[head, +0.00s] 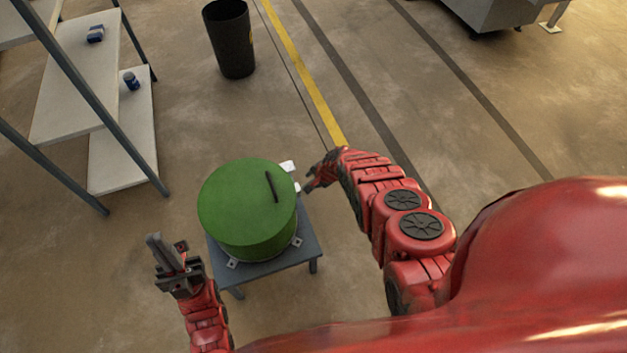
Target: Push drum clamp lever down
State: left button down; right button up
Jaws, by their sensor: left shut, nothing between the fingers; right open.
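A green drum (235,205) with a dark handle (271,186) on its lid stands on a small grey table. A light-coloured clamp part (288,166) shows at the drum's upper right edge; whether it is the lever I cannot tell. Small metal brackets (232,263) sit around the drum's base. My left gripper (158,245) is shut and empty, to the left of the table and apart from the drum. My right gripper (308,183) is open, just right of the drum near the clamp part. I cannot tell whether it touches anything.
The grey table (270,266) has little bare top around the drum. A shelf rack (75,75) with small blue items stands at the upper left. A black bin (231,45) stands at the back. The floor to the right is open.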

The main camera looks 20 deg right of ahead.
grip_shut()
jog(key=shift+w+d+r, duration=0.15)
jog(key=shift+w+d, duration=0.05)
dwell(1.1)
